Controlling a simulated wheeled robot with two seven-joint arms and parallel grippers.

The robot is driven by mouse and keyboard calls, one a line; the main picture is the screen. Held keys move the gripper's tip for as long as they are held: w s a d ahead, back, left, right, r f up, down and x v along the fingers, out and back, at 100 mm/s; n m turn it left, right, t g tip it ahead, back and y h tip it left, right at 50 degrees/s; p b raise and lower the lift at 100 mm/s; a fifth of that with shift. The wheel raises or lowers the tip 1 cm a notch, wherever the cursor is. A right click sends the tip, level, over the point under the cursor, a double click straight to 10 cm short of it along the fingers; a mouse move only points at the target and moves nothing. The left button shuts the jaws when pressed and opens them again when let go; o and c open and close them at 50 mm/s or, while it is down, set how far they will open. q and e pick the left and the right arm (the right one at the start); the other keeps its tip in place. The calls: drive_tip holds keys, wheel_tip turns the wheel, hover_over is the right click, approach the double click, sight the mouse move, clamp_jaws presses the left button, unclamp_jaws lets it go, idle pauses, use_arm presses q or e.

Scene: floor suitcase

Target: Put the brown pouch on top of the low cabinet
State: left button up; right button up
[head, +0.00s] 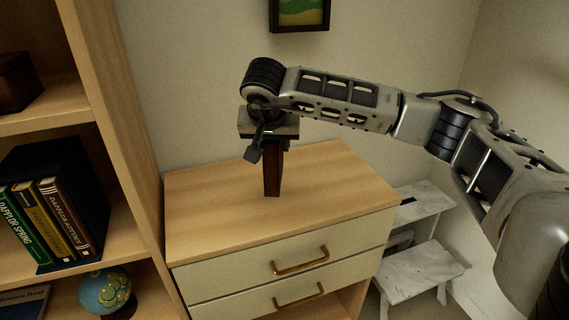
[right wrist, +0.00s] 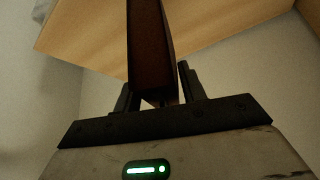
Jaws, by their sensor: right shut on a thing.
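The low cabinet (head: 335,180) has a light wood top and cream drawers with brass handles. Its wood top also shows in the right wrist view (right wrist: 215,35). The brown pouch (head: 272,174) hangs upright, narrow side toward the head camera, over the cabinet top. Its lower end looks at or just above the wood; I cannot tell if it touches. My right gripper (head: 267,142) points down and is shut on the pouch's upper end. In the right wrist view the pouch (right wrist: 148,50) sits between the two dark fingers (right wrist: 156,88). My left gripper is not in view.
A wooden bookshelf (head: 110,120) with books (head: 45,220) and a small globe (head: 105,291) stands left of the cabinet. A white step stool (head: 420,272) is at its right. A framed picture (head: 300,12) hangs above. The cabinet top around the pouch is bare.

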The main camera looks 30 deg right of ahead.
drive_tip(key=d+f, duration=0.3)
drive_tip(key=shift+w+f, duration=0.25)
drive_tip(key=shift+f, duration=0.1)
drive_tip(key=f, duration=0.2)
drive_tip(key=f+p, duration=0.1)
drive_tip(key=shift+d+f, duration=0.25)
drive_tip(key=shift+f, duration=0.1)
drive_tip(key=shift+f, duration=0.2)
drive_tip(key=o, duration=1.1)
